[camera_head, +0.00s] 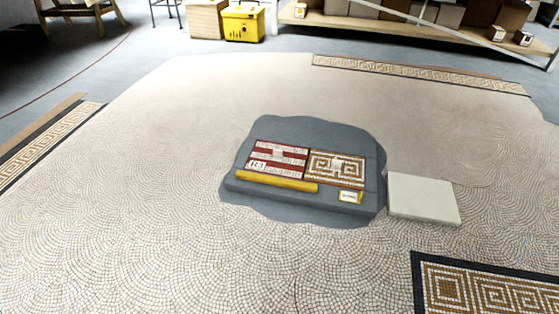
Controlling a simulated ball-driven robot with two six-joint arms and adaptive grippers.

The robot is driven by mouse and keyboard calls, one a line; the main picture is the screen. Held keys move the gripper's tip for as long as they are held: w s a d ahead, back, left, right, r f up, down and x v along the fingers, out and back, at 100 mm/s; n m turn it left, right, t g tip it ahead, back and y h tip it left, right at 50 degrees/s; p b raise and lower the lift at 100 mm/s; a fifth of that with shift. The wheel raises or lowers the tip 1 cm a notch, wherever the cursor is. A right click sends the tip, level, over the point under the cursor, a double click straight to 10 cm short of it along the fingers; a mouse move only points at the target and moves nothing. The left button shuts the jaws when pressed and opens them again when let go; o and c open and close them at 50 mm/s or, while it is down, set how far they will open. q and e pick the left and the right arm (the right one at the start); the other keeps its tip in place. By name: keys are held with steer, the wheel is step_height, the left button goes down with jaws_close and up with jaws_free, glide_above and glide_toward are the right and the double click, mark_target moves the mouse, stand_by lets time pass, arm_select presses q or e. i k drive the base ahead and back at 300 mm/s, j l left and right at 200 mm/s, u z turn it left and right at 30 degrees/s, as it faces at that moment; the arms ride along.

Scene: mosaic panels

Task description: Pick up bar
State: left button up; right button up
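A yellow bar (276,181) lies lengthwise along the front edge of a dark grey patch (318,122) in the mosaic floor. Just behind it are a red and white striped panel (262,158) at the left and a gold and white spiral-pattern panel (352,178) at the right. The bar's right end reaches a little below the spiral panel. Neither of my grippers is in view, and nothing touches the bar from above.
A small yellow-edged label (349,197) sits right of the bar. A pale square slab (422,198) lies right of the patch. A yellow bin (243,24) and a loaded wooden shelf (400,27) stand at the back.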

mark_target(296, 185)
steer(key=i+j+z, duration=0.15)
steer(key=i+j, duration=0.2)
steer(key=i+j+z, duration=0.15)
steer(key=i+j, duration=0.25)
steer(key=i+j+z, duration=0.15)
steer(key=i+j, duration=0.15)
steer(key=j, duration=0.2)
steer(key=i+j+z, duration=0.15)
steer(key=i+j, duration=0.15)
steer(key=j, duration=0.2)
